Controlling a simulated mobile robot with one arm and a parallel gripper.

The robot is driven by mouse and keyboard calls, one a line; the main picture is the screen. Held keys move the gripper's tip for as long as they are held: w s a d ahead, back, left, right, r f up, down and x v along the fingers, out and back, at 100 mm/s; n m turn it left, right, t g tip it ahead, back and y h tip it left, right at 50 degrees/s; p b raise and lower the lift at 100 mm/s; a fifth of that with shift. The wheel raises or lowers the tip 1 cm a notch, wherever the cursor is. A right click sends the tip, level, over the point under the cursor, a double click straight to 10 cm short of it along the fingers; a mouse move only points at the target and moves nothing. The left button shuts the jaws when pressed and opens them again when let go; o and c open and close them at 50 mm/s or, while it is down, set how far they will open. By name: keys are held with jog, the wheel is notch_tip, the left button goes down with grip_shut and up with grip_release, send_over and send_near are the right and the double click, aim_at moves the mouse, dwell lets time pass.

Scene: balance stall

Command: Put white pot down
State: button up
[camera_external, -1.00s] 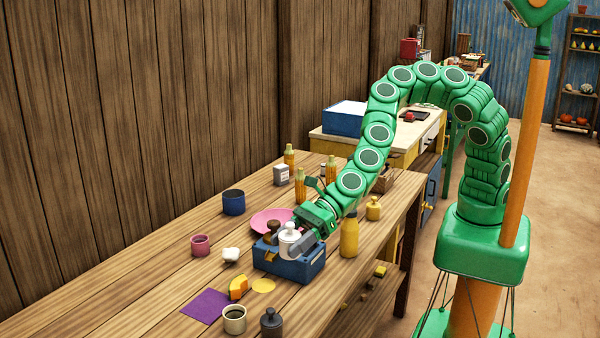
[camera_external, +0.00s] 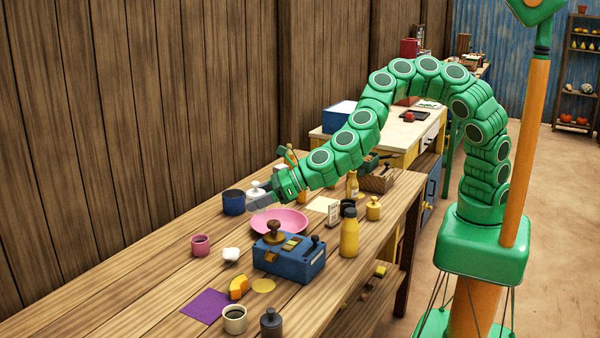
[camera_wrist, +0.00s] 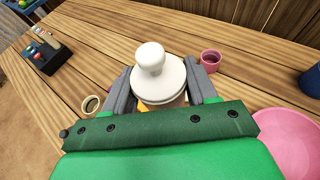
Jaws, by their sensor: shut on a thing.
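The white pot (camera_wrist: 158,80), with a round knob on top, is between the two fingers of my gripper (camera_wrist: 158,92), which is shut on it. In the external view the white pot (camera_external: 257,189) shows at the tip of my gripper (camera_external: 262,201), above the far rim of the pink plate (camera_external: 280,221) and beside the dark blue cup (camera_external: 234,203). It looks upright and held above the table; its underside is hidden by the fingers.
A blue box (camera_external: 290,262) with a brown knob stands in front of the plate. A pink cup (camera_external: 201,245), a white lump (camera_external: 231,254) and a yellow bottle (camera_external: 349,235) stand around. The table's left part (camera_external: 120,285) is clear.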

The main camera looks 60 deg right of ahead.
jog(key=w+d+m+t+h, duration=0.25)
jog(key=w+d, duration=0.35)
jog(key=d, duration=0.3)
jog(key=w+d+m+t+h, duration=0.1)
jog(key=w+d+m+h, duration=0.4)
jog(key=d, duration=0.4)
jog(key=w+d+f+m+g+h, duration=0.1)
jog(key=w+d+m+h, duration=0.15)
jog(key=d, duration=0.85)
jog(key=w+d+f+m+h, duration=0.15)
jog(key=d+h, duration=0.25)
jog(key=d, duration=0.7)
jog(key=shift+m+g+y, duration=0.25)
jog(key=shift+m+y, duration=0.05)
jog(key=shift+m, duration=0.05)
jog(key=shift+w+a+f, duration=0.45)
jog(key=shift+w+f, duration=1.9)
jog(key=shift+w, duration=0.05)
jog(key=shift+w+a+f, duration=0.45)
jog(key=shift+w+f, duration=1.95)
jog(key=shift+w, duration=0.05)
jog(key=shift+w+a+f, duration=0.45)
jog(key=shift+w+f, duration=1.9)
jog(key=shift+w, duration=0.05)
jog(key=shift+f, duration=1.45)
jog(key=shift+f, duration=0.1)
